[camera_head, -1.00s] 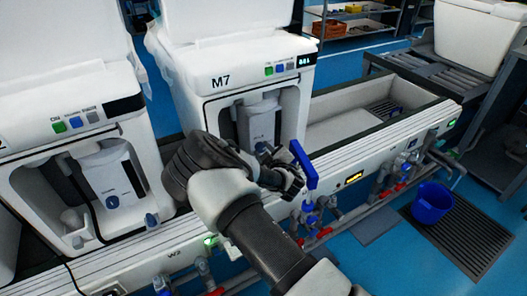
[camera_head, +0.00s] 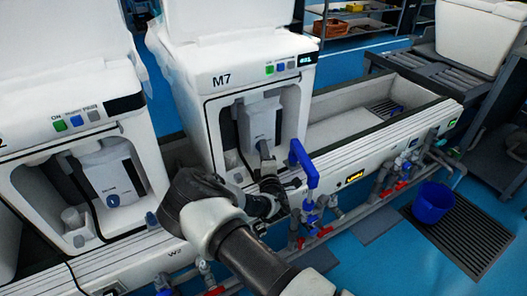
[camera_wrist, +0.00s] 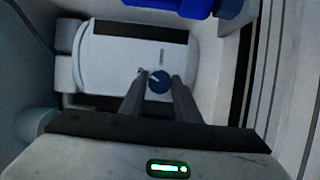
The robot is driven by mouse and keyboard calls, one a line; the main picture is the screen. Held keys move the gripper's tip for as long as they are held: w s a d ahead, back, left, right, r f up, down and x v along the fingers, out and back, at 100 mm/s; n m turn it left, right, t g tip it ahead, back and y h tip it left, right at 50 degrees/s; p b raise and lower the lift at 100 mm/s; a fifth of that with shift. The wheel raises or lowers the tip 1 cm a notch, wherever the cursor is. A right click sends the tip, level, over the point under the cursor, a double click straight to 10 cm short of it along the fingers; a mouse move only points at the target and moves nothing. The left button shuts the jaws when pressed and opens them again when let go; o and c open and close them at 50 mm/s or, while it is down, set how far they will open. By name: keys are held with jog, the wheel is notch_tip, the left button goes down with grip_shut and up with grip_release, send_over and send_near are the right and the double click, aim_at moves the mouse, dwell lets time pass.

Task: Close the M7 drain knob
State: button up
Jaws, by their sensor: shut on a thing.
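The M7 machine (camera_head: 240,84) is the white unit in the middle of the head view, with its label on the upper front. Inside its open bay stands a white and grey box (camera_head: 260,118). In the wrist view the box (camera_wrist: 130,62) carries a round blue knob (camera_wrist: 159,81) with a pale pointer mark. My gripper (camera_wrist: 160,88) has its two dark fingers on either side of the knob, and they are shut on it. In the head view my gripper (camera_head: 266,165) reaches into the lower part of the M7 bay, and the knob there is mostly hidden.
A blue tap (camera_head: 305,163) stands just right of my gripper. Another similar machine (camera_head: 75,130) stands at the left. Pipes with red handles run along the bench front. A blue bucket (camera_head: 432,203) stands on a floor grate.

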jog(key=n+t, duration=0.1)
jog(key=n, duration=0.1)
jog(key=n+t+y, duration=0.1)
jog(key=n, duration=0.2)
jog(key=shift+f+n, duration=0.15)
jog(key=shift+n, duration=0.15)
dwell(0.4)
jog(key=o, duration=1)
jog(key=shift+o, duration=0.2)
jog(key=p+v, duration=0.3)
jog(key=v, duration=1.4)
jog(key=shift+s, duration=0.15)
jog(key=shift+d+f, duration=0.1)
